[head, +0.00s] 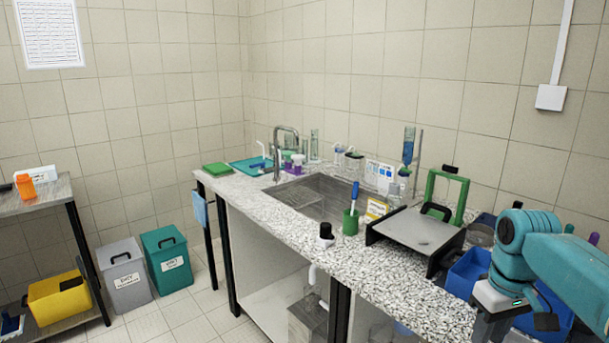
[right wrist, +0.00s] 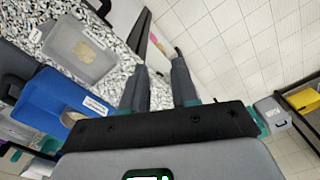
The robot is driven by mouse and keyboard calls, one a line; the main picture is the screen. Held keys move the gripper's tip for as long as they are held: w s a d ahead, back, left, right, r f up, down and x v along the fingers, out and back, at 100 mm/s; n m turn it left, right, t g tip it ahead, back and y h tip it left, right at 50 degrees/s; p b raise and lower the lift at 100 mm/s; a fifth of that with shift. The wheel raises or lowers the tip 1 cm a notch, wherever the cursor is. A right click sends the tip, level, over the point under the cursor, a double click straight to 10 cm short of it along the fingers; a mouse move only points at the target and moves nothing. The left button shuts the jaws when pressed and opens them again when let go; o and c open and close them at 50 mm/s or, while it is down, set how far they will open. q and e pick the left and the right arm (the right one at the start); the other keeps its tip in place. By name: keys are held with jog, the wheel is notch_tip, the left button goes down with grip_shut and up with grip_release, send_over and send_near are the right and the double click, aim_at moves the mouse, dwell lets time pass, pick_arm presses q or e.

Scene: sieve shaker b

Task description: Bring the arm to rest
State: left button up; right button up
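My right arm, teal with a grey wrist, comes in from the right in the head view. My right gripper (head: 490,328) points down near the front edge of the speckled counter (head: 290,215), partly cut off by the frame's bottom. In the right wrist view its two dark grey fingers (right wrist: 161,72) stand apart, with nothing visible between them. The counter (right wrist: 120,70) and tiled floor show beyond the fingertips. My left arm and gripper do not show in either view.
A blue bin (right wrist: 45,105) and a grey tray with beige material (right wrist: 78,50) lie beside the right gripper. A grey-topped device (head: 415,232), green frame (head: 460,196) and green pen cup (head: 350,222) stand along the counter. The sink (head: 318,205) lies farther left. The floor in front is open.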

jog(key=s+a+f+y, duration=0.1)
jog(key=a+f, duration=0.3)
jog(key=f, duration=0.5)
jog(key=a+f+y, duration=0.1)
jog(key=a+f, duration=0.4)
jog(key=f, duration=0.4)
jog(key=s+a+f, duration=0.1)
jog(key=a+f, duration=0.3)
jog(key=f, duration=0.5)
jog(key=s+a+f+m, duration=0.1)
jog(key=s+a+f, duration=0.2)
jog(key=s, duration=0.3)
jog(key=s+a+f+m+y, duration=0.1)
jog(key=s+a+f, duration=0.2)
jog(key=s+f, duration=0.2)
jog(key=s+a+f+m, duration=0.2)
jog(key=s+f, duration=0.2)
jog(key=s, duration=0.4)
jog(key=shift+a+y, duration=0.3)
jog(key=shift+a, duration=0.1)
jog(key=shift+d, duration=0.15)
